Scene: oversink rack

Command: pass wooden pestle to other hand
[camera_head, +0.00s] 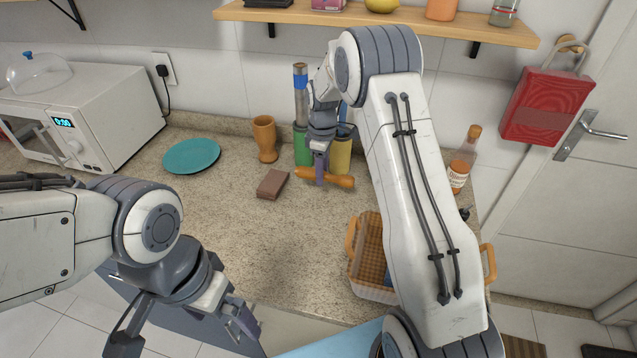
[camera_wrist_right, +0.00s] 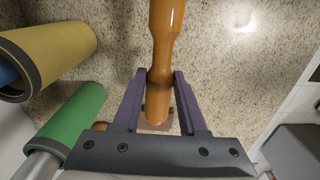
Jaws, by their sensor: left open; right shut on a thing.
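The wooden pestle (camera_head: 342,181) is orange-brown and lies roughly level across the picture in front of the yellow cup. My right gripper (camera_head: 320,180) comes down from above and is shut on it. In the right wrist view the pestle (camera_wrist_right: 164,50) runs between the two purple fingers, its long part pointing away from the gripper. I cannot tell its exact height over the counter. My left gripper (camera_head: 243,326) is open and empty at the counter's front edge, low in the picture and well apart from the pestle.
A brown block (camera_head: 273,184), a wooden goblet (camera_head: 265,138), a green cup (camera_head: 302,148) and a yellow cup (camera_head: 341,158) stand close by. A teal plate (camera_head: 192,156) lies left. A wicker basket (camera_head: 375,291) and a bottle (camera_head: 462,165) are right. The front middle counter is clear.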

